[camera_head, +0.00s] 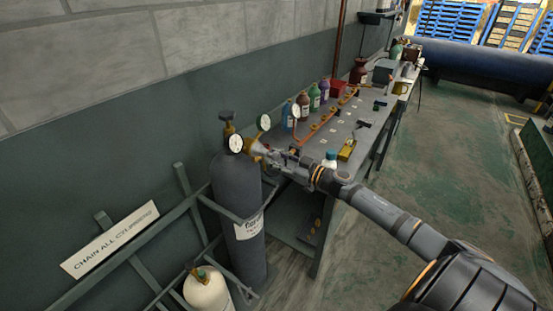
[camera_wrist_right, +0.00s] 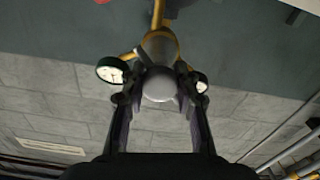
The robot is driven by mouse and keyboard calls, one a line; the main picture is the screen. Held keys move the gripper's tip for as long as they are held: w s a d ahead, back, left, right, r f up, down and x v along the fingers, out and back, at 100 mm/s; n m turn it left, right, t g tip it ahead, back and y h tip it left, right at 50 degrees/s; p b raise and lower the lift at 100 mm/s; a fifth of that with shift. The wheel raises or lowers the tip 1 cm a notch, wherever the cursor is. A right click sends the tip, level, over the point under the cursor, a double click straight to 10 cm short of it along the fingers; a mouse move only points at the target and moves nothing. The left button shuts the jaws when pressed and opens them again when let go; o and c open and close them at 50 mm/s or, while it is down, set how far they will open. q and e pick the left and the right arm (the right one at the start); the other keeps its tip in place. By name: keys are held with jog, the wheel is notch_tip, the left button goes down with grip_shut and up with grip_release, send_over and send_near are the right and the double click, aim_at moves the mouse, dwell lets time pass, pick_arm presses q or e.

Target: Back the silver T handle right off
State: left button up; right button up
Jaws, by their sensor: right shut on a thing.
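The silver T handle (camera_wrist_right: 158,84) sits between the two fingers of my right gripper (camera_wrist_right: 161,74) in the right wrist view. The gripper is shut on it. The handle is in line with a brass regulator body (camera_wrist_right: 158,15). In the head view my right gripper (camera_head: 262,151) reaches the brass regulator at the top of a dark grey cylinder (camera_head: 236,190); the handle is mostly hidden there by the fingers. A white-faced gauge (camera_head: 236,143) and a green-rimmed gauge (camera_head: 263,121) stand by the regulator. My left gripper is not in view.
A workbench (camera_head: 322,147) behind carries several coloured bottles and an orange manifold (camera_head: 325,116). A rail (camera_head: 200,225) runs around the cylinder, with a sign (camera_head: 110,239) on it. A white cylinder (camera_head: 207,289) stands in front. Open floor (camera_head: 450,170) lies to the right.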

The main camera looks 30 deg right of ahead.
grip_shut()
jog(key=shift+n, duration=0.3)
jog(key=n, duration=0.3)
jog(key=shift+n, duration=0.3)
jog(key=n, duration=0.4)
jog(key=shift+d+n, duration=0.1)
jog(key=shift+n, duration=0.6)
jog(key=o, duration=0.9)
grip_release()
